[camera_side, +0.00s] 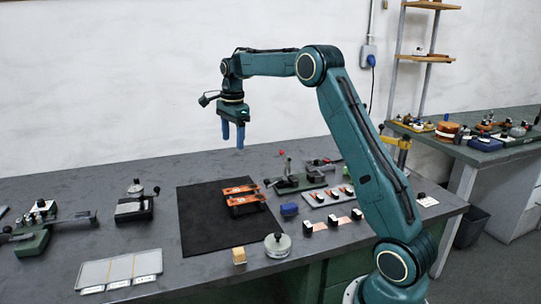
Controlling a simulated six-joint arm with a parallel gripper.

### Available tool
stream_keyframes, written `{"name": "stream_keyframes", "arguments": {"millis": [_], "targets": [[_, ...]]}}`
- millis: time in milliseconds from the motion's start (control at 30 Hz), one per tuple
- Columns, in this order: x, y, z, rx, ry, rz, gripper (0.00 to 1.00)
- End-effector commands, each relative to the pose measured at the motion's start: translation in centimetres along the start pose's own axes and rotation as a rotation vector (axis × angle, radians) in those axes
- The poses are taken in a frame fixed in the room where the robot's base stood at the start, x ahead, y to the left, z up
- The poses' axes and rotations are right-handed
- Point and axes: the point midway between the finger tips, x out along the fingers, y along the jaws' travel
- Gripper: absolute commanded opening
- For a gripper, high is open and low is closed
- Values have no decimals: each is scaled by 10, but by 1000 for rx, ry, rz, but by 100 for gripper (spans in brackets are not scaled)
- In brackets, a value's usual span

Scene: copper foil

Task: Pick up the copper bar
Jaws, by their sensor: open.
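My gripper (232,136) hangs in the air with its two blue fingers pointing down, open and empty. It is well above the table and apart from everything on it. Two copper-orange bars lie close together near the right edge of a black mat (215,233). One is the farther bar (239,189) and the other is the nearer bar (246,200). Both have dark parts on or beside them, too small to make out. I cannot tell which one is the copper bar. The gripper is above and slightly left of them in the picture.
A blue block (289,209), a yellowish block (239,256) and a round metal piece (277,245) stand near the mat's right and front. A green-based device (295,182) stands behind right. The mat's left part is clear.

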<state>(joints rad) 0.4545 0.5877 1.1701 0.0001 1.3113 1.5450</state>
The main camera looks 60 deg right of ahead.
Motion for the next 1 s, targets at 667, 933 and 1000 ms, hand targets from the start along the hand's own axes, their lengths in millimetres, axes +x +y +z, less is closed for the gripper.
{"name": "stream_keyframes", "arguments": {"millis": [667,933,1000], "targets": [[65,-38,-49,350,11,73,62],[82,-37,-48,348,11,75,62],[91,-36,-48,348,11,76,62]]}}
